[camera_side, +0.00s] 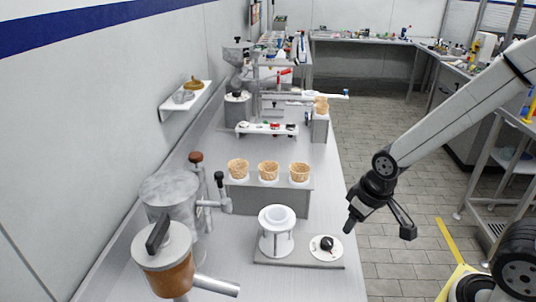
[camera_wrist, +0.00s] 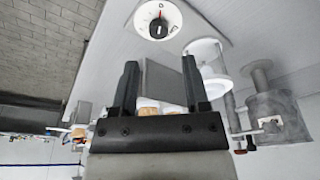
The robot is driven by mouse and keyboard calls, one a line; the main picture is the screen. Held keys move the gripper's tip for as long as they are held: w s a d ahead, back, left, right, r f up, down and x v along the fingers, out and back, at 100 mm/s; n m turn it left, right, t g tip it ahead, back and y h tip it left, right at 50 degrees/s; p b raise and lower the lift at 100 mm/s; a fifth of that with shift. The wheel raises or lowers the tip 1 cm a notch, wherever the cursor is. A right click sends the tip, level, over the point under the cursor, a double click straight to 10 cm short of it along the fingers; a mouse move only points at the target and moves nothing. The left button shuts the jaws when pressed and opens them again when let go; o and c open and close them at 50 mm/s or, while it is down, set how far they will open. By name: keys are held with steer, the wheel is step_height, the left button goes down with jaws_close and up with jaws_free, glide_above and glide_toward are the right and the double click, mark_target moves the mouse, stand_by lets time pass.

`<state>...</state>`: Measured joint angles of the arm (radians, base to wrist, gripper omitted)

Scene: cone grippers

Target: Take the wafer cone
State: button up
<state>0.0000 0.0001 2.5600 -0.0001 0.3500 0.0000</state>
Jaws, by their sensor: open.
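Three tan wafer cones stand in a row in the grey holder (camera_side: 262,202) in the side view: a left cone (camera_side: 238,169), a middle cone (camera_side: 268,170) and a right cone (camera_side: 300,172). Farther back, more cones (camera_side: 321,104) are stacked on a grey box. My gripper (camera_side: 379,230) is open and empty, to the right of the holder, beyond the counter's right edge and apart from the cones. In the wrist view, my gripper (camera_wrist: 160,62) shows two spread fingers. Parts of cones (camera_wrist: 148,107) show just past its base, mostly hidden by it.
A white ring stand (camera_side: 277,238) and a round dial (camera_side: 326,246) sit on a grey base in front of the holder. A metal pot (camera_side: 170,195) and an orange-brown container (camera_side: 165,270) stand at left. A white rack (camera_side: 267,131) stands behind the cones.

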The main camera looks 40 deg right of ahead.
steer(key=o, duration=0.6)
steer(key=shift+c, duration=0.2)
steer(key=n+t+y, duration=0.3)
steer(key=n+t, duration=0.1)
steer(key=t, duration=0.4)
glide_toward(309, 170)
steer(key=w+f, duration=0.4)
steer(key=shift+w+a+r+n+t+y, duration=0.1)
steer(key=shift+a+r+n+t+y, duration=0.2)
steer(key=shift+y, duration=0.6)
steer(key=shift+x, duration=1.35)
